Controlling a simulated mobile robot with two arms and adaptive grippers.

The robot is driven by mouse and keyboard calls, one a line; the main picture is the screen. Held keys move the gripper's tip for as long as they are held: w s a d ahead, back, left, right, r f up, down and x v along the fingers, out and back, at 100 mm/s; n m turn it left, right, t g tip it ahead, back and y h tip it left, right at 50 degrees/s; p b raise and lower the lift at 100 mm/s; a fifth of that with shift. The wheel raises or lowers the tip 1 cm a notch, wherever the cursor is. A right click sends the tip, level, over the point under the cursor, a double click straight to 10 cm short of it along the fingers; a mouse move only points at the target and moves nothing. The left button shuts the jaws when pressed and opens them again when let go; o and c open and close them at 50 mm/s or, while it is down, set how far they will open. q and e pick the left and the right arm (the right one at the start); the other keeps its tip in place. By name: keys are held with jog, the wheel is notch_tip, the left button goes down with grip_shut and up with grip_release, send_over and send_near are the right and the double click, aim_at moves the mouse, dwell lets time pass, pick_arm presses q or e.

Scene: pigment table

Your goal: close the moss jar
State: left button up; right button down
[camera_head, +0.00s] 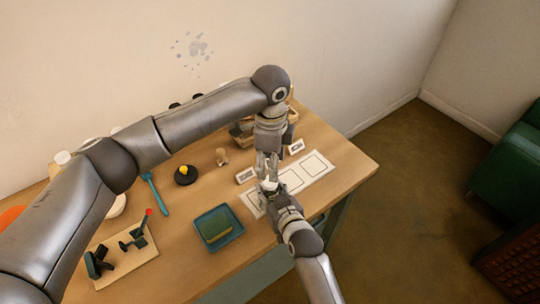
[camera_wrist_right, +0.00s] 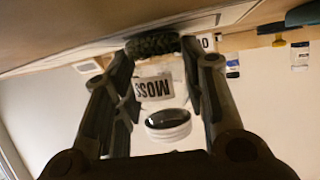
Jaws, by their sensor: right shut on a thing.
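The moss jar, with a white MOSS label (camera_wrist_right: 154,88), is between the fingers of my right gripper (camera_wrist_right: 155,90), which is shut on it. The wrist picture is upside down, so the label reads inverted. Dark green moss (camera_wrist_right: 152,43) shows at the jar's lower end. A white ring with a dark centre (camera_wrist_right: 168,124) is at its upper end; I cannot tell whether it is a seated lid. In the head view my right gripper (camera_head: 274,194) is over the table's front part. My left gripper (camera_head: 266,163) points down just above and behind it; its finger opening is unclear.
A black dish (camera_head: 186,182), a blue tool (camera_head: 157,192) and a wooden board (camera_head: 140,262) lie further left.

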aim_at(270, 190)
pick_arm(q)
jog(key=n, duration=0.7)
jog(key=shift+r, duration=0.2)
jog(key=n, duration=0.6)
jog(key=shift+r+n, duration=0.25)
jog(key=shift+n, duration=0.05)
jog(key=n, duration=0.6)
jog(key=shift+r+n, duration=0.25)
jog(key=shift+n, duration=0.15)
jog(key=n, duration=0.3)
jog(key=shift+r, duration=0.1)
jog(key=n, duration=0.4)
jog(key=shift+a+r, duration=0.1)
jog(key=shift+r, duration=0.05)
jog(key=shift+f, duration=4.05)
